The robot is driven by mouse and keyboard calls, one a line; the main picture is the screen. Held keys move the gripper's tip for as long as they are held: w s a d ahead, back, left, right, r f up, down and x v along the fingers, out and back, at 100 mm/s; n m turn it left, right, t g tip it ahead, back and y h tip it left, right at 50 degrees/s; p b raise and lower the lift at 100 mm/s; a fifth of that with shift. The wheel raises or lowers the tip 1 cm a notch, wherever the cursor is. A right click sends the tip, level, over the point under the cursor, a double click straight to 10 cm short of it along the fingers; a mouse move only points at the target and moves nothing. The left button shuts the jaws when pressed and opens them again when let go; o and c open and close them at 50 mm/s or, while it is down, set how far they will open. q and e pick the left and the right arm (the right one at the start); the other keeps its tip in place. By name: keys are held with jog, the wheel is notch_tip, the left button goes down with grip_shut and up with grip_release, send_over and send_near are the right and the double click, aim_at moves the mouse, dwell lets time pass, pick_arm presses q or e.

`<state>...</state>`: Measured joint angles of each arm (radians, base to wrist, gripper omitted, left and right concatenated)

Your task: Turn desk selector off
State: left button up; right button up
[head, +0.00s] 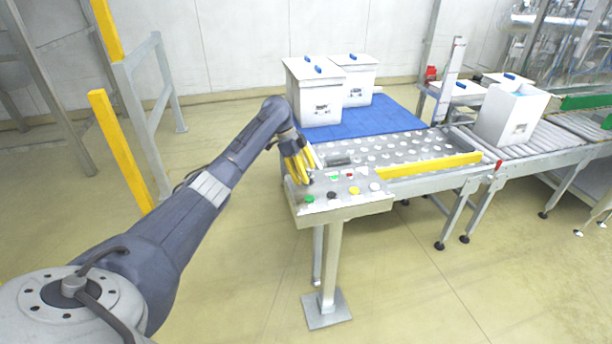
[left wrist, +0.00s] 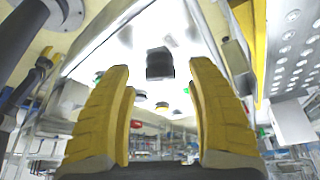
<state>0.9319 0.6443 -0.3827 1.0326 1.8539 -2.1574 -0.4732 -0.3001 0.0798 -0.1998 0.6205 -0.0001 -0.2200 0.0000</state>
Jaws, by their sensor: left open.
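The desk (head: 345,206) is a metal panel on a post, with a row of controls on top. A black selector knob (head: 331,195) sits in the front row between a green button (head: 310,199) and a yellow button (head: 354,190). My left gripper (head: 302,179), with yellow fingers, is over the left end of the panel. In the left wrist view a black knob (left wrist: 160,63) shows between the two spread fingertips (left wrist: 160,72), apart from both. I cannot tell which way the knob is turned. My right gripper is not in view.
A white button (head: 375,186) is at the row's right end. A yellow rail (head: 430,165) and a roller-ball table (head: 400,149) lie behind the panel. White boxes (head: 314,92) stand on a blue mat (head: 385,118). Yellow posts (head: 122,150) stand at left.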

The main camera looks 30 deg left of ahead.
pick_arm(q)
jog(key=shift+d+f, duration=0.15)
jog(key=shift+f, duration=0.3)
grip_shut()
dwell(0.3)
dwell(0.4)
